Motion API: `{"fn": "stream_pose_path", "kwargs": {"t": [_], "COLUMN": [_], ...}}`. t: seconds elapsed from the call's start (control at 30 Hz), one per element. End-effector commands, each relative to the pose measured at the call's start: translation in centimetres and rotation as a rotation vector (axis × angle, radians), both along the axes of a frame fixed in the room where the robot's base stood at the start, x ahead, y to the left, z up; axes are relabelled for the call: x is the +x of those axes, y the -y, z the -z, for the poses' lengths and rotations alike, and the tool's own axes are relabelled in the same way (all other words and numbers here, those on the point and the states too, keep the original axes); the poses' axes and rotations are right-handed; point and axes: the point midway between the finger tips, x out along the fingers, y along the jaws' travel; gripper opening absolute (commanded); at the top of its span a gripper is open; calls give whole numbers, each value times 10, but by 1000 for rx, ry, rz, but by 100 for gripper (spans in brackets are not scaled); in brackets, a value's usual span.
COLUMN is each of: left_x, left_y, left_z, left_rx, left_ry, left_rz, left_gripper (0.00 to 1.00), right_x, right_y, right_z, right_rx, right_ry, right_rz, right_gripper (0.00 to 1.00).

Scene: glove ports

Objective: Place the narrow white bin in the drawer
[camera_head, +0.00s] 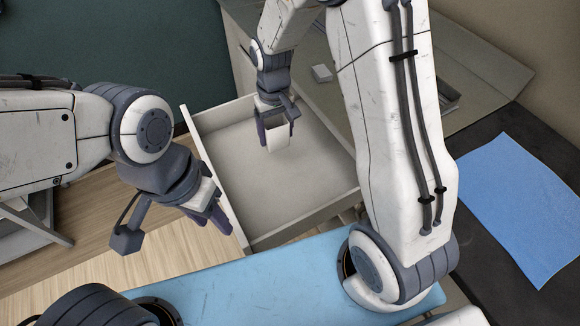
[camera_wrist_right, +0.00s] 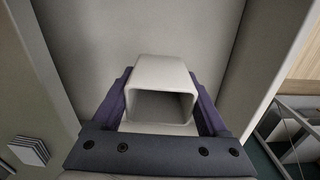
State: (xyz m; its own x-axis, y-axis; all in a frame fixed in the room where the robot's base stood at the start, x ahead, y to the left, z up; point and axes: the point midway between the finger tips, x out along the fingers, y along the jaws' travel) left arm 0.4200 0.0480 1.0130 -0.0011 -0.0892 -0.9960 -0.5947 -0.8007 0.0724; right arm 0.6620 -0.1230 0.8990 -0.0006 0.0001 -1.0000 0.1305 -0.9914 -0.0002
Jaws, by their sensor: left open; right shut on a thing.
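The narrow white bin (camera_head: 278,136) is a small open-topped box. My right gripper (camera_head: 275,130) is shut on it and holds it inside the open drawer (camera_head: 312,220), towards its back. In the right wrist view the bin (camera_wrist_right: 160,95) sits between the purple fingers of my right gripper (camera_wrist_right: 163,105), its opening facing the camera. I cannot tell whether its base touches the drawer floor. My left gripper (camera_head: 218,215) is open and empty, near the drawer's left front edge.
A blue mat (camera_head: 525,205) lies on a dark surface at the right. The rest of the drawer floor is clear. My right arm hides part of the drawer's right side.

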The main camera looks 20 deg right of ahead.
Motion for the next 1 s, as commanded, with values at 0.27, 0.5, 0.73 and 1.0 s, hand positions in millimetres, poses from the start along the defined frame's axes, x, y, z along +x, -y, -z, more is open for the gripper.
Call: {"fn": "stream_pose_path", "kwargs": {"t": [0.27, 0.5, 0.73, 1.0], "left_x": [0, 0, 0, 0], "left_y": [0, 0, 0, 0], "left_z": [44, 45, 46, 47], "left_rx": [-1, -1, -1, -1], "left_ry": [1, 1, 1, 1], "left_rz": [0, 0, 0, 0], "left_gripper": [45, 45, 45, 45], "right_x": [3, 1, 2, 1], "right_y": [23, 25, 25, 25], "right_z": [27, 66, 88, 122], "right_rx": [0, -1, 0, 0], "right_ry": [1, -6, -1, -2], "right_rz": [-58, -64, -63, -62], "right_gripper": [21, 21, 21, 21]}}
